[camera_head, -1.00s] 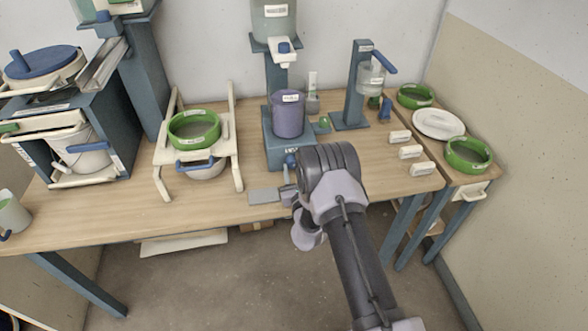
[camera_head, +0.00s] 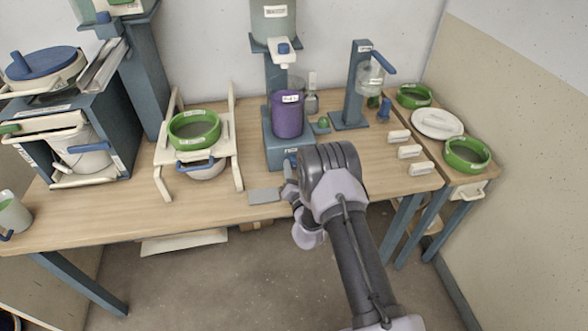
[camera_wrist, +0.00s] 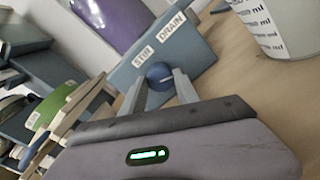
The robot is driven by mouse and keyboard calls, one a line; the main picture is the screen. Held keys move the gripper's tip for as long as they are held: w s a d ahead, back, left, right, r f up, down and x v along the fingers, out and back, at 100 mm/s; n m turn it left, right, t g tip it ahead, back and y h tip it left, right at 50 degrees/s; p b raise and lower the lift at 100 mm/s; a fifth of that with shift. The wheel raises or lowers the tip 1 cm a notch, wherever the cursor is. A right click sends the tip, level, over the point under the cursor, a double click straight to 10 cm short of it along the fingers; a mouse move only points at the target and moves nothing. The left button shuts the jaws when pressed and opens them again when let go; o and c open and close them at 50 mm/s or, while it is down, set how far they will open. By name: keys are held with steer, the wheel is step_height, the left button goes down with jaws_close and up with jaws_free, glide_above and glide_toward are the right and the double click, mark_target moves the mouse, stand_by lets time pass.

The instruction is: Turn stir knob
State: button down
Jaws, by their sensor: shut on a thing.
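The stir knob (camera_wrist: 158,72) is a round blue knob on the front of a blue-grey base (camera_wrist: 178,55), beside labels reading STIR and DRAIN. My gripper (camera_wrist: 160,82) has its two grey fingers on either side of the knob and is shut on it. In the head view my gripper (camera_head: 290,172) reaches the front of the base (camera_head: 290,152) from the right, and my wrist hides part of it. A purple container (camera_head: 288,116) stands on the base; it also shows in the wrist view (camera_wrist: 112,18).
A column with a tank (camera_head: 273,20) and spout rises behind the container. A small stand with a blue lever (camera_head: 382,62) is to the right. A graduated vessel (camera_wrist: 262,25) is near in the wrist view. A flat grey plate (camera_head: 264,196) lies at the table's front edge.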

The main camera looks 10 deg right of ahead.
stand_by(0.3)
steer(key=c, duration=0.9)
jaws_free()
steer(key=s+p, duration=0.3)
steer(key=s, duration=1.4)
steer(key=shift+s+r+p, duration=0.15)
steer(key=shift+s+p, duration=0.05)
steer(key=shift+p, duration=0.15)
steer(key=shift+a, duration=0.1)
